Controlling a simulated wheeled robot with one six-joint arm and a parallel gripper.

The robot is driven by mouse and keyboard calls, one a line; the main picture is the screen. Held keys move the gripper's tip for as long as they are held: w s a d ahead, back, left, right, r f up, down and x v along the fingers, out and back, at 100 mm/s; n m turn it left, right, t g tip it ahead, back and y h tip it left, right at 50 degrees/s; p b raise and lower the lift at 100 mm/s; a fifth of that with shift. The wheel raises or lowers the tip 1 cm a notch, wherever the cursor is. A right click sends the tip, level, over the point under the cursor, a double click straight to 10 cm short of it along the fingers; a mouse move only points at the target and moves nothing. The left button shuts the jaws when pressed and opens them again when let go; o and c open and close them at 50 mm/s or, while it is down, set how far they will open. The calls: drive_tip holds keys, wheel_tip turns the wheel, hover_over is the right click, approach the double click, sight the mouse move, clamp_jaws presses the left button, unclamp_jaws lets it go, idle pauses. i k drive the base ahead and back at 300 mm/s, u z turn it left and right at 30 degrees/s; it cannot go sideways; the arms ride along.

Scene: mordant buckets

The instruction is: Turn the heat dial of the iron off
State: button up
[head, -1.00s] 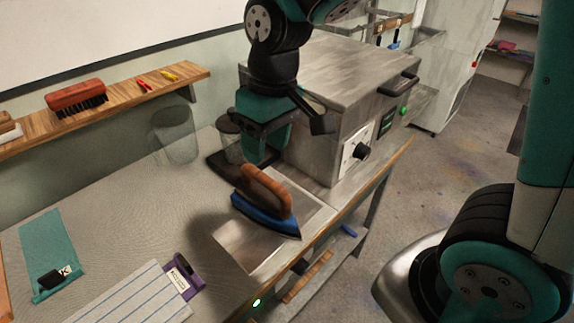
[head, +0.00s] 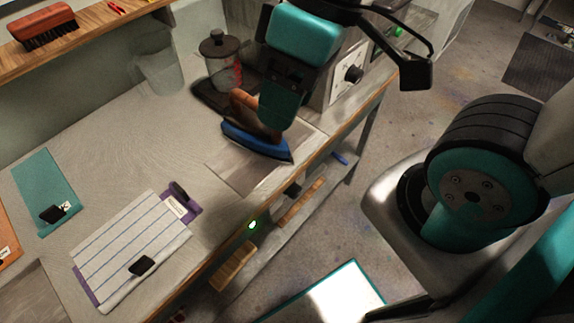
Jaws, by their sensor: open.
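The iron, with a blue body (head: 250,141) and a brown handle (head: 241,103), sits on a pale metal plate (head: 232,171) let into the worktop near its front edge. Its nose points right. My gripper (head: 279,115) is in front of the right part of the iron in the head view, pointing down, and is open with nothing seen in it. It covers the right part of the handle and some of the iron's top. I cannot tell whether it touches the iron. The iron's heat dial cannot be made out.
A lidded jar (head: 221,62) and a clear beaker (head: 160,72) stand behind the iron. A metal box with a black knob (head: 353,74) is close on the right. A striped cloth (head: 132,243) and a teal folder (head: 45,190) lie left; the worktop between is clear.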

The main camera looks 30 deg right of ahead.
sight(293, 191)
drive_tip(key=k, duration=0.5)
drive_tip(key=z, duration=0.5)
drive_tip(key=i, duration=0.55)
drive_tip(key=z, duration=0.9)
drive_tip(key=k, duration=1.25)
drive_tip(key=u, duration=0.25)
